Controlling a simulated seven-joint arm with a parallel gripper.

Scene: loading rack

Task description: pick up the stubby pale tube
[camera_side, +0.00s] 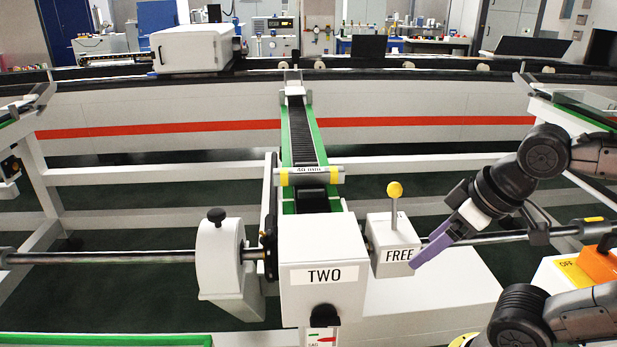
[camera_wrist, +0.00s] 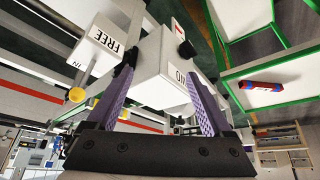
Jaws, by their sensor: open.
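I cannot clearly make out a stubby pale tube in either view. A short pale bar with yellow bands and a printed label (camera_side: 310,175) lies across the black, green-edged track; I cannot tell whether it is loose or fixed. My gripper (camera_side: 414,264) has purple fingers and is beside the white FREE block in the side view, seen edge-on. In the wrist view my gripper (camera_wrist: 160,76) has its two purple fingers spread apart with nothing held between them. Behind them are the white boxes.
The FREE block (camera_side: 396,243) carries a yellow-knobbed lever. The TWO box (camera_side: 322,271) stands left of it, on a long horizontal rod. An orange switch (camera_side: 598,264) is at the right.

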